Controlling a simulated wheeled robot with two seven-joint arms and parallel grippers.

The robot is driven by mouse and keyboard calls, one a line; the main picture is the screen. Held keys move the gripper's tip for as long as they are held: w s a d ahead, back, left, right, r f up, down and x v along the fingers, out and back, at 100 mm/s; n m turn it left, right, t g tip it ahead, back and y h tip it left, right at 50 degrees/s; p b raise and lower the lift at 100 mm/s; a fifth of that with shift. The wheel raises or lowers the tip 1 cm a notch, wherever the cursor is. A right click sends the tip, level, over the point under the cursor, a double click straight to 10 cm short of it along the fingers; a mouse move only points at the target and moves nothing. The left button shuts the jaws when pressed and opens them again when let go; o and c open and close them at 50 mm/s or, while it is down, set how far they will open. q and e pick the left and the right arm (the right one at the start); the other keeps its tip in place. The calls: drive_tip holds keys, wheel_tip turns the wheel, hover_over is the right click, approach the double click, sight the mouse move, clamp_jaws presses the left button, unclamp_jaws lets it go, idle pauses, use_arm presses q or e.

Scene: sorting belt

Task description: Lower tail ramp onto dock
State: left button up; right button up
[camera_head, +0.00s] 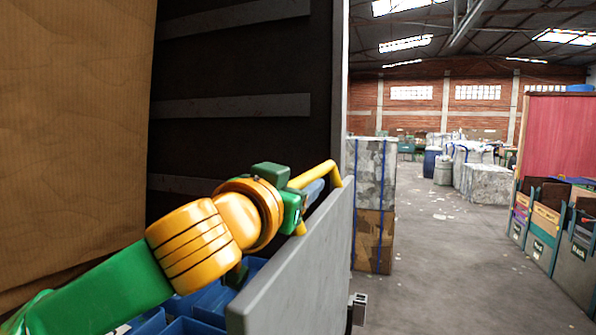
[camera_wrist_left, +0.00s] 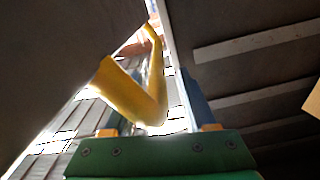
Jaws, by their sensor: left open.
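The tail ramp (camera_head: 300,262) is a grey panel standing steeply upright at the open side of a dark truck body. A yellow bent handle (camera_head: 325,172) sits at its upper edge. My left gripper (camera_head: 312,192) is at that handle, beside the ramp's top edge. In the left wrist view the yellow handle (camera_wrist_left: 140,97) shows between the two fingers of the left gripper (camera_wrist_left: 155,105), which are open. I cannot tell whether a finger touches it. The dock is not clearly identifiable. My right gripper is not in view.
Blue crates (camera_head: 190,322) lie inside the truck behind the ramp, below my left arm. A brown cardboard surface (camera_head: 75,120) fills the left. Strapped bales (camera_head: 372,200) stand just beyond the ramp. Labelled bins (camera_head: 545,225) line the right. The concrete floor (camera_head: 440,270) between is mostly clear.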

use_arm(q)
drive_tip(key=shift+s, duration=0.2)
drive_tip(key=shift+w+d+f, duration=0.1)
drive_tip(key=shift+w+d, duration=0.15)
drive_tip(key=shift+d, duration=0.1)
drive_tip(key=c, duration=0.6)
clamp_jaws()
drive_tip(key=shift+f, duration=0.1)
